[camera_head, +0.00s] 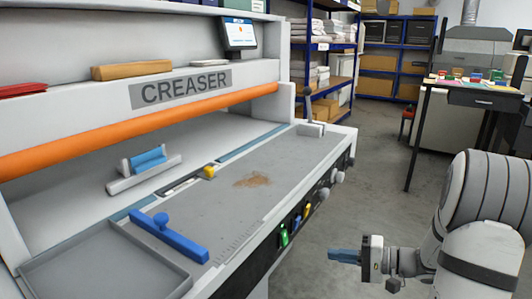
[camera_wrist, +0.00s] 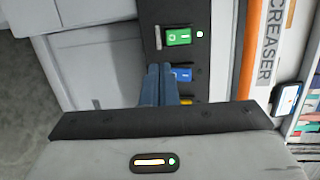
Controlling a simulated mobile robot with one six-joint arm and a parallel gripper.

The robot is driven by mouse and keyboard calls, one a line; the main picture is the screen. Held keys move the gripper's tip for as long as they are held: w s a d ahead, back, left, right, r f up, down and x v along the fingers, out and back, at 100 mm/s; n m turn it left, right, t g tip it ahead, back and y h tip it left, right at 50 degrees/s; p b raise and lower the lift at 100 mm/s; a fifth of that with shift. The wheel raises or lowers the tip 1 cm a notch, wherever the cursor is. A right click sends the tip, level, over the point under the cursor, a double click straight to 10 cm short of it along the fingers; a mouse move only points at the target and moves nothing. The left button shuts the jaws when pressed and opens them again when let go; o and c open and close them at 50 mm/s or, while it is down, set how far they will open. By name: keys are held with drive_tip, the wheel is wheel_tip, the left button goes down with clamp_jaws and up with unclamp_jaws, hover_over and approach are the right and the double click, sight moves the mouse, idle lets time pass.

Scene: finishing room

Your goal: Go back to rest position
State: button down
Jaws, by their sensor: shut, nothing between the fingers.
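My gripper (camera_head: 344,256) is at the lower right of the head view, in front of the creaser's front edge and apart from it. Its blue fingers are together and hold nothing. In the wrist view the fingers (camera_wrist: 158,84) point toward the creaser's front panel and partly cover the area beside the blue switch (camera_wrist: 182,75). The creaser (camera_head: 120,120) is a large grey machine with an orange roller (camera_head: 150,127). Its front panel carries a green switch (camera_head: 284,235), a blue switch and a yellow switch (camera_head: 307,211).
A dark table (camera_head: 450,96) with coloured pieces stands at the back right. Shelves (camera_head: 385,60) line the back. The grey floor (camera_head: 375,200) between is clear.

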drive_tip(key=s+a+r+n+g+h+p, duration=0.4)
drive_tip(key=s+a+r+g+h+p, duration=0.3)
drive_tip(key=s+a+r, duration=0.4)
drive_tip(key=s+d+r+n+t+h+p, duration=0.1)
drive_tip(key=s+d+r+t+h+p, duration=0.1)
drive_tip(key=s+d+r+h+p, duration=0.2)
drive_tip(key=s+r+h+p, duration=0.3)
drive_tip(key=s+r+p, duration=0.1)
drive_tip(key=r+p, duration=0.2)
drive_tip(key=shift+d+r+n+t, duration=0.15)
drive_tip(key=shift+r+n+t, duration=0.2)
drive_tip(key=shift+r, duration=0.45)
drive_tip(key=shift+w+f, duration=0.1)
drive_tip(key=shift+f, duration=0.05)
